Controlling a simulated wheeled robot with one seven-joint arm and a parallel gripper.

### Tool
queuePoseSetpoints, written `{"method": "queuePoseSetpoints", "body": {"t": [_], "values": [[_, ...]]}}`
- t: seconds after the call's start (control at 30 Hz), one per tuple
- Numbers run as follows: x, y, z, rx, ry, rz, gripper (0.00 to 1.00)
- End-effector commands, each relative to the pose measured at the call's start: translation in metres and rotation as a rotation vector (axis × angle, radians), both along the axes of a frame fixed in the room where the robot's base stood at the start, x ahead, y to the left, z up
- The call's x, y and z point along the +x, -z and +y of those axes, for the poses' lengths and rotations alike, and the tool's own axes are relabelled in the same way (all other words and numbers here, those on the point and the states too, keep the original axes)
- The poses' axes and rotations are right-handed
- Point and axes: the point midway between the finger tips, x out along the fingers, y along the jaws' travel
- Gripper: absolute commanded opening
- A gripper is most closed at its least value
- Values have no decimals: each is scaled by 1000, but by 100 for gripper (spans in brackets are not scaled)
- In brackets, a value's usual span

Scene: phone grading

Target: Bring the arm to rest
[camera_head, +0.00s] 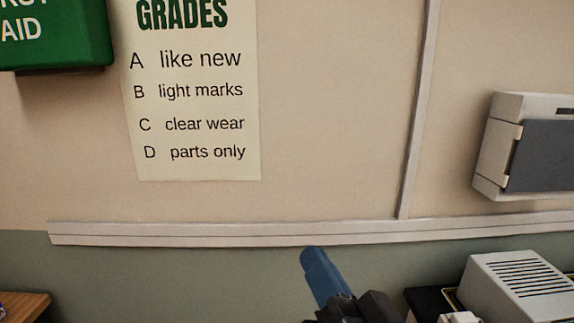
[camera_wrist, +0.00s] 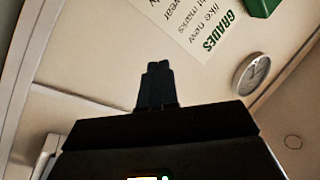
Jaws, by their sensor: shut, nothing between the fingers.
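My gripper (camera_head: 313,262) shows at the bottom middle of the head view, in front of the wall, with a blue finger part pointing up. In the wrist view my gripper (camera_wrist: 158,68) points up from its dark body. Its two dark fingers are together, with nothing between them. No object touches it in either view.
A grades poster (camera_head: 195,95) hangs on the wall, left of a green first aid box (camera_wrist: 262,6) in the wrist view. A round clock (camera_wrist: 254,75) shows there too. A grey wall box (camera_head: 540,150) and a vented grey device (camera_head: 515,285) are at right. A wooden surface (camera_head: 22,304) is lower left.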

Motion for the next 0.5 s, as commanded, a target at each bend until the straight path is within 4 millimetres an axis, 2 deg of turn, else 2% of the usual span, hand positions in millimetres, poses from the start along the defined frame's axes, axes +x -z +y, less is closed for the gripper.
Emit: {"method": "queuePoseSetpoints", "body": {"t": [0.03,0.27,0.5], "values": [[-11,14,-4,17,35,29,0],[-68,75,-36,1,205,138,0],[-150,135,-74,-135,335,258,0]]}}
